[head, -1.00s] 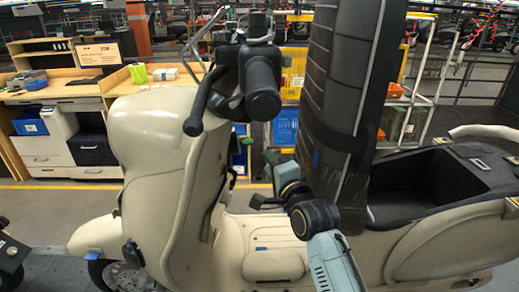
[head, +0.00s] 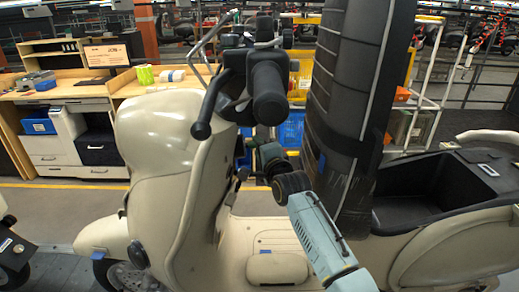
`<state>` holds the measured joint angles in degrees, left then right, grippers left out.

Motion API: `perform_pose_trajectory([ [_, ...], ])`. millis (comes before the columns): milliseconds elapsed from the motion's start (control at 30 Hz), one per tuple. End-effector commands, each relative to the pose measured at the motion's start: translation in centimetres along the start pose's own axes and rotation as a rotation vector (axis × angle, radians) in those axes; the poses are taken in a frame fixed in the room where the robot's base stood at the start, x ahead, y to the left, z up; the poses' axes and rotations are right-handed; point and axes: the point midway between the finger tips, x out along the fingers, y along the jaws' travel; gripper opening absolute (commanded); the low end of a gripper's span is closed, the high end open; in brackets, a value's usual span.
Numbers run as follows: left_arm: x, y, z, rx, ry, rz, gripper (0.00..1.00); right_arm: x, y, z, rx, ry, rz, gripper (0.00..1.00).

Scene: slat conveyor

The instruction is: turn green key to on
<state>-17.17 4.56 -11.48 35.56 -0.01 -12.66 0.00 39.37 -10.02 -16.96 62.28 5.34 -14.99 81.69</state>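A cream scooter (head: 160,150) stands side-on, its black handlebar grip (head: 268,92) pointing at me. I cannot make out a green key; the inner side of the front shield, where small dark parts show, is partly hidden. My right arm comes up from the bottom right, over the footboard. Its gripper (head: 248,174) is at the inner side of the front shield, below the handlebar. The fingers are small and dark there, so I cannot tell whether they are open or touch anything. My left gripper is not in view.
A tall black ribbed column (head: 353,95) blocks the view right of the handlebar. The open black seat compartment (head: 410,208) is at the right. Wooden workbenches (head: 70,100) and yellow shelving with blue bins (head: 291,130) stand behind. Part of another scooter (head: 12,262) shows at lower left.

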Motion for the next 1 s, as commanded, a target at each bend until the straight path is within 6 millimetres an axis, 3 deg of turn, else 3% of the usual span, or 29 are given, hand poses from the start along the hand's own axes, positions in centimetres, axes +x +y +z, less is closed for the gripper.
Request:
perform_pose_trajectory([
  [300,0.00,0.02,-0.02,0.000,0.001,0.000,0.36,0.12,-0.03,0.00,0.000,0.000,0.000,0.33],
  [567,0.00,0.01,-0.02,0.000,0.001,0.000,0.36,0.10,-0.02,-0.01,0.000,0.000,0.000,0.00],
  [1000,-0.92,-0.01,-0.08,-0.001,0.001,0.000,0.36,0.11,-0.30,-0.08,0.008,0.001,0.019,0.00],
])
